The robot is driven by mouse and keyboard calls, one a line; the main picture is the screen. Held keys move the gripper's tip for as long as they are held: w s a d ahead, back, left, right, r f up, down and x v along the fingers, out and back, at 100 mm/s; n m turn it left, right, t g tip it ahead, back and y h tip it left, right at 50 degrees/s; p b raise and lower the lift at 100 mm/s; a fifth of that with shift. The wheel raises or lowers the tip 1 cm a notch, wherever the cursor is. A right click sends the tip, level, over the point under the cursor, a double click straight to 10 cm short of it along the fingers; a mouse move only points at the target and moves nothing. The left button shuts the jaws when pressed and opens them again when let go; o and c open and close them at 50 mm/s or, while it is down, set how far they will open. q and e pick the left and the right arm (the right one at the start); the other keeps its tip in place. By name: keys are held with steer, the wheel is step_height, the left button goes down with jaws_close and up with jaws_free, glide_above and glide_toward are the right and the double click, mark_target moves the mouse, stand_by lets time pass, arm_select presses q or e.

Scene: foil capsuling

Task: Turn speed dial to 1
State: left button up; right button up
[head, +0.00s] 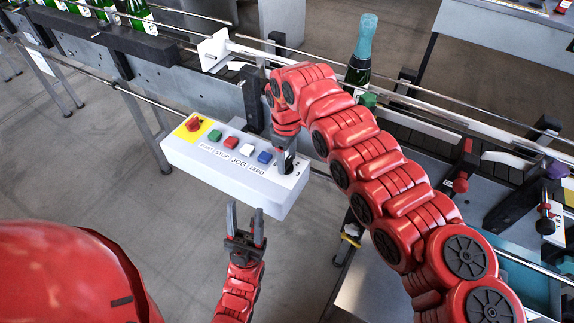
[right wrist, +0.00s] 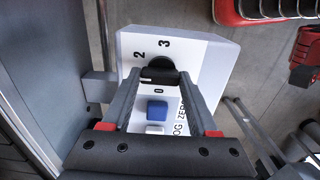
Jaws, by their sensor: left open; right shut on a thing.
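The black speed dial (right wrist: 159,71) sits at the end of the white control box (head: 235,187), past the blue button. My right gripper (head: 284,165) reaches down onto it. In the right wrist view, the right gripper (right wrist: 159,80) has its two fingers closed on the sides of the dial. The numbers 2 and 3 show beyond the dial and a 0 shows below it. The 1 is not visible, and I cannot tell which number the dial points to. My left gripper (head: 245,215) is open and empty in front of the box.
The box also carries a red emergency knob (head: 193,124), a green button (head: 215,135), a red button (head: 231,142), a white button (head: 247,150) and a blue button (head: 264,157). A teal-topped bottle (head: 360,55) stands on the conveyor behind my right arm. Green bottles (head: 135,12) stand at upper left.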

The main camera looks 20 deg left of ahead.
steer(key=n+b, duration=0.1)
steer(key=n, duration=0.1)
steer(key=shift+f+n+b, duration=0.2)
steer(key=shift+n+b, duration=0.1)
steer(key=shift+b, duration=0.1)
steer(key=shift+r+n+b, duration=0.1)
steer(key=shift+n+b, duration=0.65)
steer(key=shift+n, duration=0.75)
steer(key=o, duration=1.4)
steer(key=shift+r, duration=0.2)
